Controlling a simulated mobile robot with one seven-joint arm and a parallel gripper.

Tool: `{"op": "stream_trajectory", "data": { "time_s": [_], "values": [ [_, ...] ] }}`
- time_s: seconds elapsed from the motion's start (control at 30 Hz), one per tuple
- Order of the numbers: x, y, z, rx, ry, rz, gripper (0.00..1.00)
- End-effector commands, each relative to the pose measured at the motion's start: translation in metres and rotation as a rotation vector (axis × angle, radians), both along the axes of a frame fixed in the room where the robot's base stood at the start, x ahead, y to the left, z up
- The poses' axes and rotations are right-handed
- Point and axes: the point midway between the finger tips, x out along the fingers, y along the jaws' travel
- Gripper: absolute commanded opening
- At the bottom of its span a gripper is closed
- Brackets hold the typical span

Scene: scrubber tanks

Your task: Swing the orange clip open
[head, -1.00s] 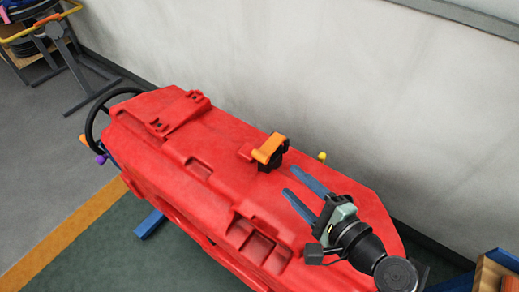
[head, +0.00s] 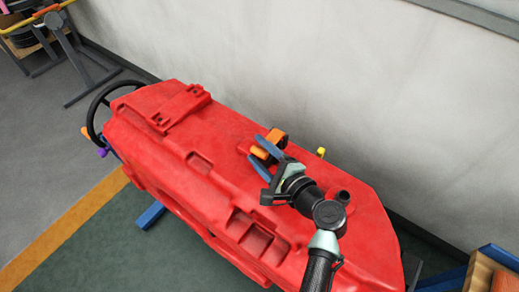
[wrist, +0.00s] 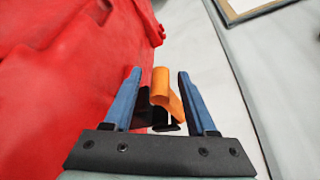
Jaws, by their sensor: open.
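The orange clip (head: 260,152) sits over a black fitting on top of the red tank (head: 215,128). In the wrist view the orange clip (wrist: 161,86) stands between the two blue fingers, with black parts beneath and beside it. My gripper (head: 258,152) is open, with one finger on each side of the clip. It also shows in the wrist view (wrist: 158,78), where a gap shows between the clip and the left finger; the right finger is close to the clip, and I cannot tell if they touch. In the head view the fingers hide part of the clip.
A grey wall (head: 330,90) stands close behind the tank. A small yellow knob (head: 320,152) shows at the tank's back edge. A black steering wheel (head: 97,110) is at the tank's left end. A wooden box (head: 488,270) stands at the lower right.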

Motion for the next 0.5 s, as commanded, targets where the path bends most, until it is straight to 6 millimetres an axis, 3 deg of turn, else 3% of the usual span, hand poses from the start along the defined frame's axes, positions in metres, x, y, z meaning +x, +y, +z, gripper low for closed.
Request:
{"op": "stream_trajectory", "data": {
  "time_s": [0.27, 0.5],
  "values": [
    [0.0014, 0.0008, -0.0002, 0.000, 0.000, 0.000, 0.57],
    [0.0011, 0.0007, -0.0001, 0.000, 0.000, 0.000, 0.14]
  ]
}}
